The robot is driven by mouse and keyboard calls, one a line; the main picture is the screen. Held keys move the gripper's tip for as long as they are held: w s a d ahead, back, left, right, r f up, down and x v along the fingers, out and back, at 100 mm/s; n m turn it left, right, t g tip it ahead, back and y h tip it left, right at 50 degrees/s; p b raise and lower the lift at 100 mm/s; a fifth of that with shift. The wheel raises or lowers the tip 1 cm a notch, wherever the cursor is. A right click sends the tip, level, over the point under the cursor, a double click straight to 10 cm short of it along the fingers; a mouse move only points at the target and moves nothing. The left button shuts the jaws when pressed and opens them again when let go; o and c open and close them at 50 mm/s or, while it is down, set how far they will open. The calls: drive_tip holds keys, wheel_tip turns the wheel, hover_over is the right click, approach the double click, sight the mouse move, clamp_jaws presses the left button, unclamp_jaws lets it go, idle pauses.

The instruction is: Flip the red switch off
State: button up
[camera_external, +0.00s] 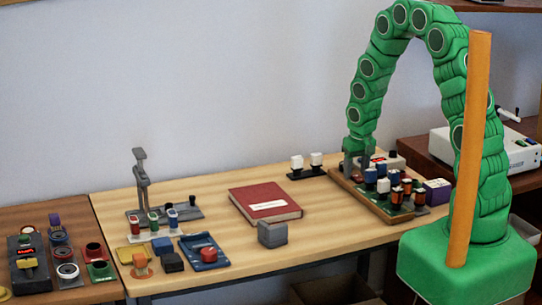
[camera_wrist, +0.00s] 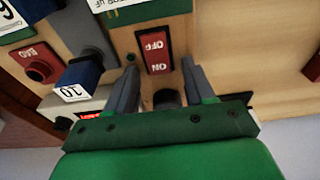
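The red switch (camera_wrist: 156,51) is a rocker in a black frame, set in a wooden panel (camera_wrist: 207,45). Its OFF and ON labels appear upside down in the wrist view, OFF at the top and ON nearer my gripper. Which side is pressed in I cannot tell. My gripper (camera_wrist: 159,66) is open, with one grey finger on each side of the switch's near end and nothing held. Contact with the switch cannot be told. In the external view my gripper (camera_external: 357,158) is low at the back of the crowded wooden board (camera_external: 350,189); the switch cannot be made out there.
A black round knob (camera_wrist: 166,98) sits between my fingers.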

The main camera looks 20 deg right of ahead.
sight(358, 178)
drive_tip(key=shift+r, duration=0.1)
wheel_tip(358, 178, up, 8)
drive_tip(key=s, duration=0.1)
drive_tip(key=shift+f, duration=0.25)
idle(0.4)
drive_tip(key=s+d+r+g, duration=0.1)
drive_tip(key=s+r, duration=0.4)
drive_tip(key=s, duration=0.7)
drive_tip(key=s+d+r+g, duration=0.1)
drive_tip(key=s+d+r, duration=0.2)
drive_tip(key=s, duration=0.9)
drive_tip(key=s+d+r+g, duration=0.1)
drive_tip(key=s+d+r, duration=0.1)
drive_tip(key=s+r, duration=0.7)
drive_tip(key=s, duration=0.3)
drive_tip(key=shift+s+r+g, duration=0.15)
drive_tip(key=shift+r+g, duration=0.1)
drive_tip(key=shift+g, duration=0.05)
drive_tip(key=shift+c, duration=0.4)
